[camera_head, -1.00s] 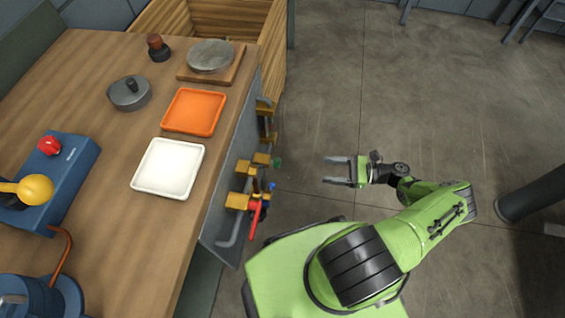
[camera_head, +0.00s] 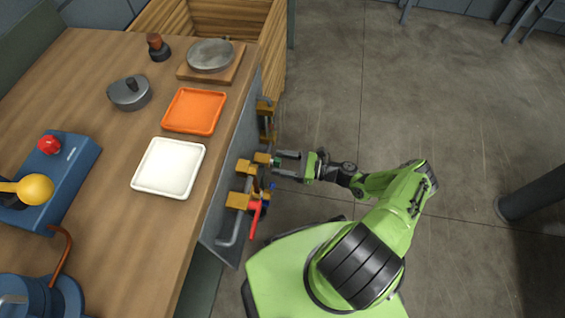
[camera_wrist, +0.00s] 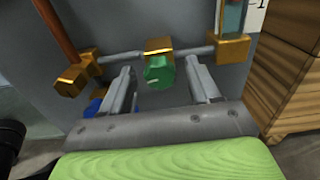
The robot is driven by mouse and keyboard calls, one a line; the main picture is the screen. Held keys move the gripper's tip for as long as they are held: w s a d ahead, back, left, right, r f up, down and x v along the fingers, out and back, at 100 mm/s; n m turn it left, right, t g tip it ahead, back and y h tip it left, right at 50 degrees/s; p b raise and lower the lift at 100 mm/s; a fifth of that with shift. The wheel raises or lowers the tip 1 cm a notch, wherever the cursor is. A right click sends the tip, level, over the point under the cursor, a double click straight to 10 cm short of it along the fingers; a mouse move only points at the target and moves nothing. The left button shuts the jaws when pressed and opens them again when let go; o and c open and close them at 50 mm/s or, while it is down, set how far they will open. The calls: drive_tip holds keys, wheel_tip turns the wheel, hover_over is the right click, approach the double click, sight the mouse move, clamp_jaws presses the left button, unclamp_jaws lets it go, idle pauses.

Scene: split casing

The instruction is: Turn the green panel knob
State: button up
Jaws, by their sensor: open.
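The green panel knob (camera_wrist: 159,73) sits on a brass fitting (camera_wrist: 160,46) on the grey panel. In the head view the knob (camera_head: 277,162) is a small green spot at the panel's side, largely between the fingers of my gripper (camera_head: 281,164). My gripper is open, with a finger on each side of the knob. I cannot tell whether either finger touches it.
A red lever (camera_head: 255,218) and a blue handle (camera_head: 271,187) are on the panel near the gripper. Brass fittings joined by grey pipe flank the knob. The worktop carries a white tray (camera_head: 138,184) and an orange tray (camera_head: 194,111).

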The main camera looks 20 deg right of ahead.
drive_tip(key=shift+c, duration=0.3)
drive_tip(key=c, duration=1)
drive_tip(key=shift+n, duration=1.9)
drive_tip(key=o, duration=1.1)
drive_tip(key=shift+c, duration=0.2)
drive_tip(key=v, duration=1.5)
drive_tip(key=shift+s+d, duration=0.2)
drive_tip(key=shift+d, duration=0.1)
